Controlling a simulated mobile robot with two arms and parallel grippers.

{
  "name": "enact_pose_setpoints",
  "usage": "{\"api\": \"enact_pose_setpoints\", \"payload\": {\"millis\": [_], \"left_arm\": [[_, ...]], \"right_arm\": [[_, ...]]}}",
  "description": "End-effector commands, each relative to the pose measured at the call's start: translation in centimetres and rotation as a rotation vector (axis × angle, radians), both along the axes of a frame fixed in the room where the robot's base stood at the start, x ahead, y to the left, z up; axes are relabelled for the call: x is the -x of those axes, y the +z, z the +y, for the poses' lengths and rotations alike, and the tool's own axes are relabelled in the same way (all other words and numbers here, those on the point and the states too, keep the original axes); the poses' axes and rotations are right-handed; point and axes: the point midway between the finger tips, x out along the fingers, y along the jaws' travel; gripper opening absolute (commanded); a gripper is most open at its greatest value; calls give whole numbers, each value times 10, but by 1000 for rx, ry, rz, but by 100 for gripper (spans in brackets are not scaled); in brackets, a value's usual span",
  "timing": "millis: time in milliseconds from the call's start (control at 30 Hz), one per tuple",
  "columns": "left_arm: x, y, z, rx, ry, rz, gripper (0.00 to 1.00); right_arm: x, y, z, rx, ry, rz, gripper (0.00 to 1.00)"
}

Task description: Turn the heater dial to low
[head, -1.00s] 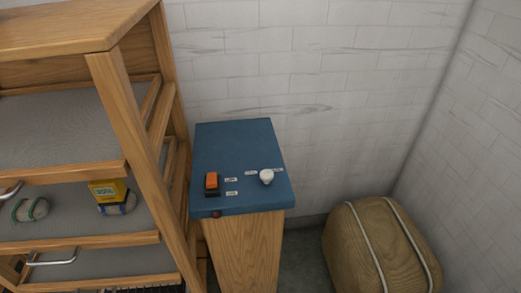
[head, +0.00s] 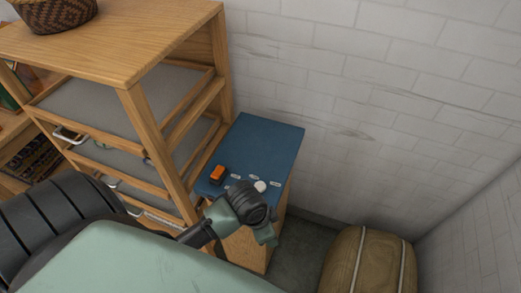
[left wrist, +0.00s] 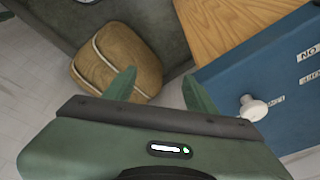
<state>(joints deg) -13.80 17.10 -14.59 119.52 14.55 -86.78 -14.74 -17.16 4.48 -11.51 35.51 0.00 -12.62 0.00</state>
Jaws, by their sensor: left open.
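The heater dial (head: 260,186) is a small white knob on the blue top (head: 268,139) of a narrow wooden stand. It also shows at the right of the left wrist view (left wrist: 253,108). Small white labels lie beside it; their words are too small or cut off to read as settings. My left gripper (left wrist: 160,91) is open and empty, with both green fingers apart. The dial lies to the right of the fingers in that view, outside them and not touched. In the head view my left arm covers the stand's front edge. My right gripper is not in view.
An orange switch (head: 217,173) sits left of the dial on the blue top. A wooden shelf unit (head: 150,123) with grey trays stands close on the left. A strapped tan bale (head: 370,262) lies on the floor to the right. A white brick wall is behind.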

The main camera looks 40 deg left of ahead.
Motion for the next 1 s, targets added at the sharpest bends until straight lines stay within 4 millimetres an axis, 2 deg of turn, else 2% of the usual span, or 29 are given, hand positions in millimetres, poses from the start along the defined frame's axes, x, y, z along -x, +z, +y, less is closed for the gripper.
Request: {"api": "enact_pose_setpoints", "payload": {"millis": [33, 100, 200, 367, 500, 633, 767, 1000], "left_arm": [[-10, 25, 2, -18, -74, -5, 56], [-18, 43, 3, -37, -177, 5, 56], [-32, 59, 10, -74, -320, 25, 56], [-63, 68, 38, -136, -506, 78, 56], [-90, 80, 72, -179, -624, 130, 56], [-104, 91, 94, -195, -684, 163, 56], [-107, 89, 100, -194, -703, 175, 56], [-107, 53, 99, -192, -703, 177, 56]], "right_arm": [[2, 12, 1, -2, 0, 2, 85], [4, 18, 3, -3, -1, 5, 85], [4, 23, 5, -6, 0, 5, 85], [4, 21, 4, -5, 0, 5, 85], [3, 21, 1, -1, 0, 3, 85], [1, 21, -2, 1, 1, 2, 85], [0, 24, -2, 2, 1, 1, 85], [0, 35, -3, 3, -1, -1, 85]]}}
